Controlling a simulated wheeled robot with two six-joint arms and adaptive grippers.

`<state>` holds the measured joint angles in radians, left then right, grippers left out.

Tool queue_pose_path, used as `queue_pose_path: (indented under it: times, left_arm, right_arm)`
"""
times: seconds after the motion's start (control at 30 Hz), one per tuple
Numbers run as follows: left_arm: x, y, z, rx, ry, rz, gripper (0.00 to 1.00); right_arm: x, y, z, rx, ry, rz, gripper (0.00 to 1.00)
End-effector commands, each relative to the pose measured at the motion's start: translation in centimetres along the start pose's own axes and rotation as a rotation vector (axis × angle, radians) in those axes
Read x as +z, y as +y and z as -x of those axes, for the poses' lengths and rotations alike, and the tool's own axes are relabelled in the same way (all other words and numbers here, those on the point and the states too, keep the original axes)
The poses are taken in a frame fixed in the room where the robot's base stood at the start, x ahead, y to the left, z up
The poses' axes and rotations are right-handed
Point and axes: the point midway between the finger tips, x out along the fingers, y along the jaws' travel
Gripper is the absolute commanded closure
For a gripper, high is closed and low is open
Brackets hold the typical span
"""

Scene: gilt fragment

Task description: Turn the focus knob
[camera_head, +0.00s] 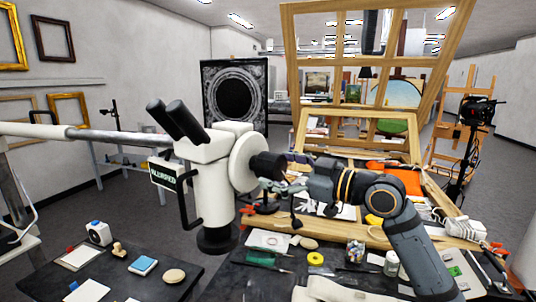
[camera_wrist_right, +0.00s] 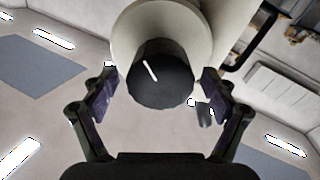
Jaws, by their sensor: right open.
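The focus knob (camera_head: 266,166) is a black cylinder on the round white side housing of a white microscope (camera_head: 213,180). In the right wrist view the knob (camera_wrist_right: 160,76) faces me, with a white line mark tilted on its face. My right gripper (camera_head: 284,170) comes from the right. In the wrist view its two fingers (camera_wrist_right: 160,98) stand apart on either side of the knob, with gaps showing. A small display on the microscope (camera_head: 165,174) reads "BLURRED". My left gripper is not in view.
A white boom arm (camera_head: 100,135) reaches the microscope from the left. Below are dark tables with a yellow tape roll (camera_head: 315,258), a blue-topped box (camera_head: 143,265) and small tools. A wooden frame (camera_head: 365,135) stands behind my right arm.

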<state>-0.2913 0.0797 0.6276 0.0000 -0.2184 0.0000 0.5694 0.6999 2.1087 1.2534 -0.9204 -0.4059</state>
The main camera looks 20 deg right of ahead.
Motion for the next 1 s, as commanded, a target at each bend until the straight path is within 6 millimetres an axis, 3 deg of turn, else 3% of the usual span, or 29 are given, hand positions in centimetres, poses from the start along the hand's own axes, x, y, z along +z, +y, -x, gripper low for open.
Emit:
queue_pose_path:
  times: [0.03,0.3,0.63,1.0]
  left_arm:
    - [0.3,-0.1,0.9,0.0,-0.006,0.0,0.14]
    - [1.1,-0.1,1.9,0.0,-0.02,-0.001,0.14]
    - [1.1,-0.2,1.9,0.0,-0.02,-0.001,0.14]
    - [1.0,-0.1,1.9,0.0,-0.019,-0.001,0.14]
  right_arm:
    - [-0.6,0.0,-0.6,-0.003,0.005,-0.006,0.14]
    - [-0.2,0.0,-2.8,-0.001,0.001,-0.002,0.14]
    - [0.1,-0.1,-3.0,-0.001,-0.002,0.001,0.14]
    - [0.0,-0.1,-3.0,-0.001,-0.001,0.001,0.64]
